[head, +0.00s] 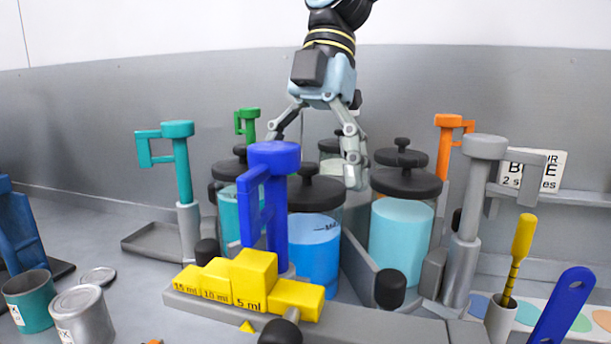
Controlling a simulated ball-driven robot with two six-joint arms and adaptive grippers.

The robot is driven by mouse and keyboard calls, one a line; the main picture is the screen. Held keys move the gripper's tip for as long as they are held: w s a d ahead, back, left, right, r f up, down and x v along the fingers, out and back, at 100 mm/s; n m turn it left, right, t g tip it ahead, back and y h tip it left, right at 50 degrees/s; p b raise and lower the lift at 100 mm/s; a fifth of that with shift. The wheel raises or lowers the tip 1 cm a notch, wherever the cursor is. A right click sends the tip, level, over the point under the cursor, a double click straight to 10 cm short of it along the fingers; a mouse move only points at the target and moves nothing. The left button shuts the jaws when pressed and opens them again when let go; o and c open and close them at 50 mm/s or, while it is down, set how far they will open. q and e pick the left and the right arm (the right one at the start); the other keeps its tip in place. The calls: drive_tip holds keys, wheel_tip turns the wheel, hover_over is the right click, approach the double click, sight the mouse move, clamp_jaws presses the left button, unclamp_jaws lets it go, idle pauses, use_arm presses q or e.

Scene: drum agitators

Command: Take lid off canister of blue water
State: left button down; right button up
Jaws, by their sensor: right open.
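The canister of blue water (315,262) stands at the middle of the stand, a clear jar with bright blue liquid. Its dark round lid (318,193) with a knob on top is on it. My right gripper (313,163) comes down from above, open, its fingers spread to either side of the lid's knob in the picture. Its left fingertip is partly hidden behind a blue T-shaped post (274,205). I cannot tell whether the fingers touch the lid; nothing shows held between them. My left gripper is not in view.
Other lidded canisters crowd around: light cyan (402,232) at right, teal (229,215) at left, a pale one behind. Teal (182,160), orange (446,150) and grey (468,220) posts surround them. Yellow blocks (254,280) stand in front. Cans (82,318) sit at lower left.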

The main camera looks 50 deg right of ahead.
drive_tip(key=shift+d+f, duration=0.1)
drive_tip(key=shift+c, duration=0.4)
drive_tip(key=c, duration=0.8)
